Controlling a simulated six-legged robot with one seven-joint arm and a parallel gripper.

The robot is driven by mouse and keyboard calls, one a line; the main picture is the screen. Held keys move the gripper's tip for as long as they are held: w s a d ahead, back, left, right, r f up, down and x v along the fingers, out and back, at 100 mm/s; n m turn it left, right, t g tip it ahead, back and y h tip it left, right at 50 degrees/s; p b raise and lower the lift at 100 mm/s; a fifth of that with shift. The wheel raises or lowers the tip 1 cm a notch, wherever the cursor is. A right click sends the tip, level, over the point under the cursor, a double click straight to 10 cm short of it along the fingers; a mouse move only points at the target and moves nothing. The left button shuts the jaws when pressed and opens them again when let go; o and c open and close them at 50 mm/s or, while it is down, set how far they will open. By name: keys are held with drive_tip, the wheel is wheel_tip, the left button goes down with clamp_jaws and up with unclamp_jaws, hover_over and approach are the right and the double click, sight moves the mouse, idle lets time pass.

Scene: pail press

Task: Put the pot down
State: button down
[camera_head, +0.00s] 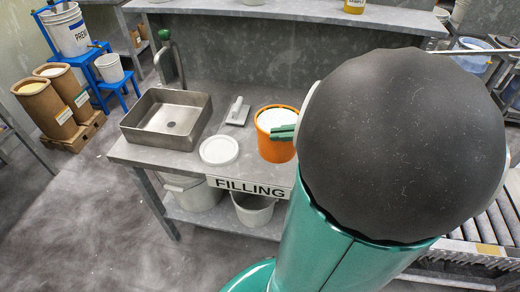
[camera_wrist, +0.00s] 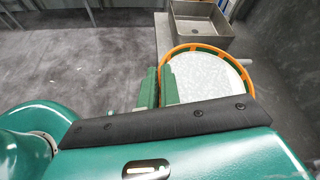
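The pot is an orange pail (camera_head: 275,150) filled with something white. It is upright over the front right part of the grey bench marked FILLING. I cannot tell whether its base touches the bench top. In the wrist view the orange rim (camera_wrist: 208,47) and white contents show, while the lower wall is hidden. My gripper (camera_head: 284,132) has green fingers at the pail's right rim. In the wrist view my gripper (camera_wrist: 159,88) has one finger outside the rim and one inside, pinching the wall between them.
On the bench (camera_head: 190,159) are a metal sink (camera_head: 168,118), a white round lid (camera_head: 219,150) and a trowel-like tool (camera_head: 237,111), all left of the pail. Pale buckets (camera_head: 254,208) stand on the shelf below. A roller conveyor (camera_head: 495,228) is at the right.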

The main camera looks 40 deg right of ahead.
sight(266, 129)
drive_tip(key=w+f, duration=0.1)
drive_tip(key=w, duration=0.1)
drive_tip(key=w+f, duration=0.1)
drive_tip(key=w, duration=0.2)
drive_tip(key=w+d+f, duration=0.1)
drive_tip(key=w+f, duration=0.1)
drive_tip(key=shift+w, duration=0.35)
drive_tip(key=w+f, duration=0.1)
drive_tip(key=w+d+f, duration=0.1)
drive_tip(key=f, duration=0.1)
drive_tip(key=w+d+f, duration=0.1)
drive_tip(key=f, duration=0.1)
drive_tip(key=shift+w+d, duration=0.15)
drive_tip(key=shift+w, duration=0.25)
drive_tip(key=shift+w+d+f, duration=0.1)
drive_tip(key=shift+w+f, duration=0.05)
drive_tip(key=shift+f, duration=0.55)
drive_tip(key=shift+w+d+f, duration=0.1)
drive_tip(key=shift+w+f, duration=0.05)
drive_tip(key=shift+f, duration=0.55)
drive_tip(key=shift+w+d+f, duration=0.1)
drive_tip(key=shift+w+f, duration=0.05)
drive_tip(key=shift+f, duration=0.55)
drive_tip(key=c, duration=1.6)
unclamp_jaws()
